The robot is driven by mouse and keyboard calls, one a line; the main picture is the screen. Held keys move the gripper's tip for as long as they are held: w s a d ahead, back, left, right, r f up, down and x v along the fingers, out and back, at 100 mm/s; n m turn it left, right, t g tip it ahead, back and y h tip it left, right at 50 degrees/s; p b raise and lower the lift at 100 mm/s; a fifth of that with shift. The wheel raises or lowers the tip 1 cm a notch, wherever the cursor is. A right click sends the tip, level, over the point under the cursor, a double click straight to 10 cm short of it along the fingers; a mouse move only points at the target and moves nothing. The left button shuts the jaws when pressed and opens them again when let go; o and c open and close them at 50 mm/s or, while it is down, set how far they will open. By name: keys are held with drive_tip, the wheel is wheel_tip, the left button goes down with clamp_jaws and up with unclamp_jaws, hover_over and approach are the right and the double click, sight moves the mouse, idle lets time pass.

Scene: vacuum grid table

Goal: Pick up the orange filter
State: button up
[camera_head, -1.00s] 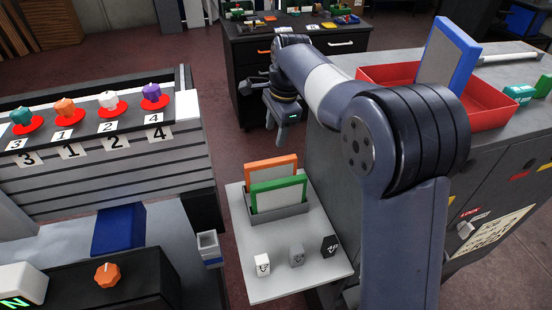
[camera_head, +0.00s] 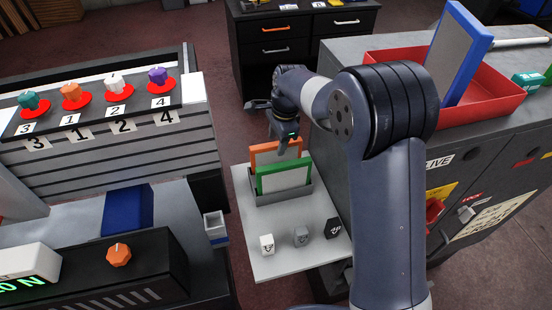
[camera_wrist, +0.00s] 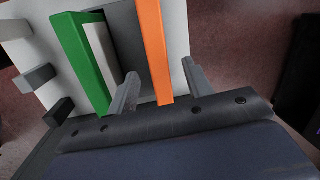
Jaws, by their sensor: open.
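The orange filter (camera_head: 262,149) stands upright in a grey holder (camera_head: 283,197) on a pale side shelf, behind the green filter (camera_head: 285,179). The green one hides most of it in the head view. My gripper (camera_head: 289,150) points down over the top edge of the orange filter. In the wrist view my gripper (camera_wrist: 160,87) is open, with one finger on each side of the orange filter's edge (camera_wrist: 154,45). Gaps show between the fingers and the orange frame. The left finger lies between the green filter (camera_wrist: 82,60) and the orange one.
Three small blocks, white (camera_head: 267,244), grey (camera_head: 301,236) and dark (camera_head: 334,229), stand at the front of the shelf (camera_head: 262,268). A red tray (camera_head: 500,110) with a blue filter (camera_head: 460,55) sits on the cabinet at right. A knob panel (camera_head: 100,120) is at left.

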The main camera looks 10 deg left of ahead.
drive_tip(key=shift+c, duration=0.5)
clamp_jaws()
